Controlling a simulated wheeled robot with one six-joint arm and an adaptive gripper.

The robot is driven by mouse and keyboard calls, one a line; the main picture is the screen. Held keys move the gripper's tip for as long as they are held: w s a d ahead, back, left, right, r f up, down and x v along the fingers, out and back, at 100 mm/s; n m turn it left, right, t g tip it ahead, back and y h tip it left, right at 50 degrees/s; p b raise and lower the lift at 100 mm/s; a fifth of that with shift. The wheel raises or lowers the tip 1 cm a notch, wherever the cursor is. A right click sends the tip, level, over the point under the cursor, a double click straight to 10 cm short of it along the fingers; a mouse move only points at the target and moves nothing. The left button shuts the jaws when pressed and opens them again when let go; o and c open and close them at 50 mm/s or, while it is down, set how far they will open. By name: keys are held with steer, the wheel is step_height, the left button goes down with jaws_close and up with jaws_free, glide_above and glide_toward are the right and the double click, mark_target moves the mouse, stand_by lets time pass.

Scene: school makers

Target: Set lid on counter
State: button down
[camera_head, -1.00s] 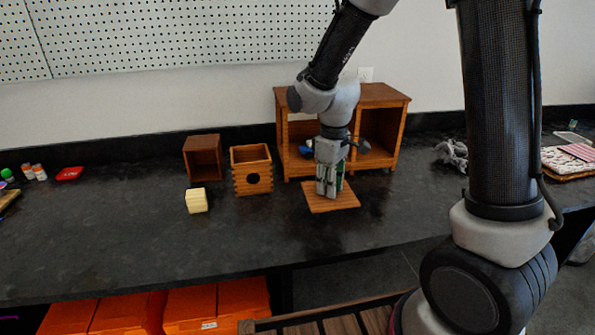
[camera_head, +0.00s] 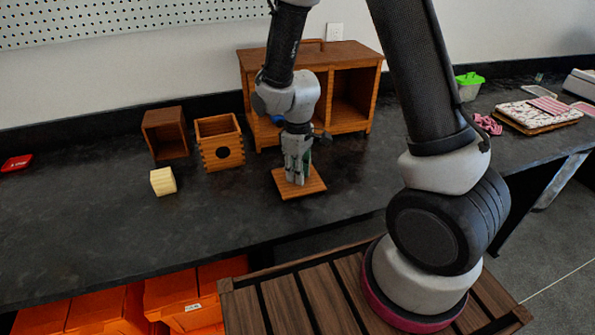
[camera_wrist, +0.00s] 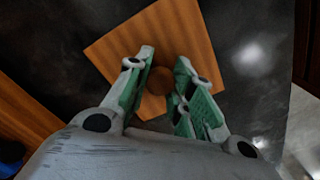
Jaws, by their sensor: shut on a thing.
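The lid (camera_head: 312,187) is a flat, square wooden panel at counter level, in front of the cabinet. In the wrist view the lid (camera_wrist: 190,32) has a round brown knob (camera_wrist: 160,80) at its middle. My gripper (camera_head: 297,180) points down over the lid. In the wrist view its green-padded fingers (camera_wrist: 163,85) stand on both sides of the knob, shut on the lid. I cannot tell whether the lid's underside touches the dark counter (camera_head: 90,230). My fingers hide part of the knob and lid.
A wooden box with a round hole (camera_head: 221,162) and an open wooden box (camera_head: 165,142) stand left of the lid. A pale yellow block (camera_head: 163,181) sits before them. The wooden cabinet (camera_head: 315,58) stands close behind. The front-left counter is clear.

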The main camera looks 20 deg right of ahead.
steer(key=shift+f, duration=0.2)
steer(key=c, duration=1.2)
jaws_free()
steer(key=shift+c, duration=0.2)
step_height(320, 180, up, 12)
steer(key=r, duration=0.1)
steer(key=s+d+r+m+t, duration=0.2)
steer(key=s+d+r+m, duration=0.2)
steer(key=s+d+r, duration=0.35)
steer(key=s+d+r+m+t, duration=0.2)
steer(key=s+d+r+m, duration=0.3)
steer(key=s, duration=0.6)
step_height(320, 180, up, 3)
steer(key=shift+s+d+r, duration=0.2)
steer(key=shift+s+d, duration=0.1)
steer(key=shift+d, duration=0.9)
